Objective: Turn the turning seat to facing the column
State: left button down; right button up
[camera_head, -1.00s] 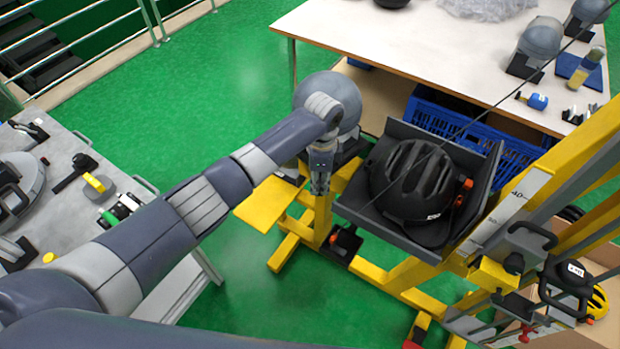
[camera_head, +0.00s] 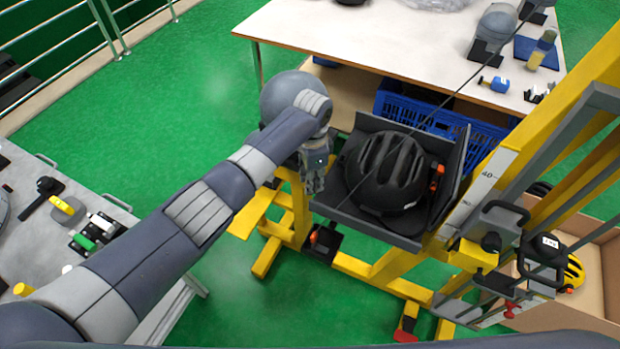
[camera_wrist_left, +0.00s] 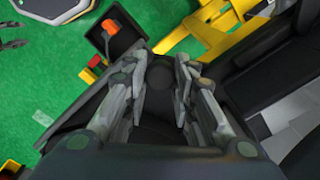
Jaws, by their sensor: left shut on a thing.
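The turning seat (camera_head: 350,212) is a dark grey tray with a raised wall, beside the yellow column (camera_head: 565,115) in the head view. A black helmet (camera_head: 385,172) sits in it. The seat's raised wall is at the back and right; its low edge faces front left. My left gripper (camera_head: 315,180) is at the seat's left edge, pointing down. In the wrist view the left gripper (camera_wrist_left: 160,78) has its fingers on either side of a dark part of the seat, shut on it. The exact contact is partly hidden. My right gripper is not in view.
A yellow frame base (camera_head: 365,268) stands on green floor below the seat. A grey worktable (camera_head: 135,185) is at the left and a white table (camera_head: 380,50) behind. A cardboard box (camera_head: 598,280) holds a yellow helmet at the right. A thin dark cable crosses above the seat.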

pick_arm(q)
jog(key=shift+d, duration=0.15)
jog(key=c, duration=1.3)
grip_release()
jog(key=shift+r, duration=0.1)
notch_tip(320, 180, up, 12)
